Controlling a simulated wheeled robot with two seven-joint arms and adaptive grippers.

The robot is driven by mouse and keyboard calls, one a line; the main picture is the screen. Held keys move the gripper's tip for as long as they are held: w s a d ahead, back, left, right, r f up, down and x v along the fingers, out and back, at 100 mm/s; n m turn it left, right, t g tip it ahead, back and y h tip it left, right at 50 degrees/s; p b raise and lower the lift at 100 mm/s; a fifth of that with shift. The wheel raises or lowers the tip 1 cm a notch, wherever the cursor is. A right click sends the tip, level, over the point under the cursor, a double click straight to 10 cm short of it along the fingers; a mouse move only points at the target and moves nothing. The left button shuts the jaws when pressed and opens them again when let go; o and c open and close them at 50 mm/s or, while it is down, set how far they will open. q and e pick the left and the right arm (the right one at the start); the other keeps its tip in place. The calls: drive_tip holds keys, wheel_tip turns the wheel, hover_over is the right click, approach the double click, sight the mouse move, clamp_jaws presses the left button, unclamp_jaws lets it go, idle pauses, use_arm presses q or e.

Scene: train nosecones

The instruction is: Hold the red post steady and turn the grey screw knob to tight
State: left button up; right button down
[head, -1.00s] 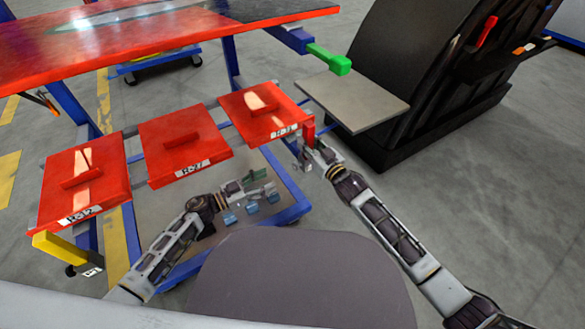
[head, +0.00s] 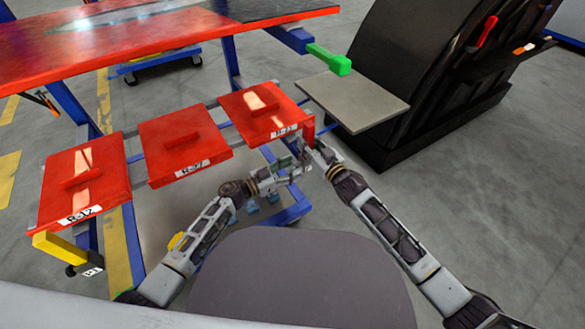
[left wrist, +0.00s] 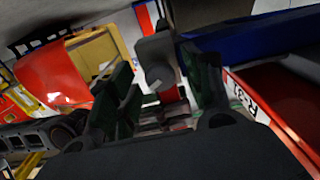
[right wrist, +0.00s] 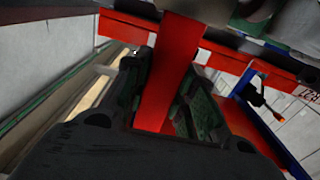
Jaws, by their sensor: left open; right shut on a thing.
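The red post (head: 308,128) stands at the right front corner of the right-hand red panel. My right gripper (head: 311,147) is shut on it, and the right wrist view shows the red post (right wrist: 168,85) between the fingers. My left gripper (head: 300,163) is open just below and left of the right one. In the left wrist view the grey screw knob (left wrist: 158,60) is between and beyond the open green-padded fingers, with no clear contact. In the head view the knob is hidden or too small to make out.
Red panels (head: 184,143) on a blue wheeled frame (head: 292,212) lie left of the grippers. A grey shelf (head: 355,100) juts from a large black curved body (head: 425,75) at the right. A green-tipped blue bar (head: 328,58) sticks out above the shelf.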

use_arm(q)
drive_tip(key=shift+w+d, duration=0.2)
drive_tip(key=shift+d, duration=0.1)
drive_tip(key=c, duration=1)
